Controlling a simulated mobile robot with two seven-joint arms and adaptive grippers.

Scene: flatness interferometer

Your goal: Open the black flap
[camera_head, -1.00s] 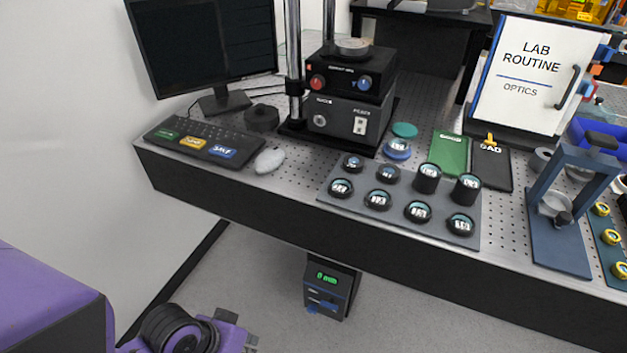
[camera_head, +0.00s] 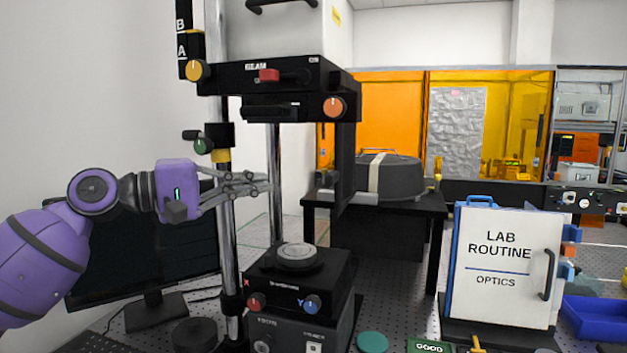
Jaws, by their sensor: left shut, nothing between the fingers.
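The tall interferometer stands left of centre, with a black head (camera_head: 235,75) marked "BEAM" on chrome posts. A dark flap-like piece (camera_head: 272,108) sits under the front of this head; I cannot tell for sure that it is the black flap. It looks level and closed against the head. My left gripper (camera_head: 266,183) reaches in from the left, in front of the posts, below the head and above the stage. Its fingers are together and empty, apart from the dark piece. My right gripper is out of view.
Below is the black stage unit (camera_head: 298,285) with a round silver plate (camera_head: 297,257). A monitor (camera_head: 150,250) stands behind my left arm. The "LAB ROUTINE" board (camera_head: 505,265) is at right.

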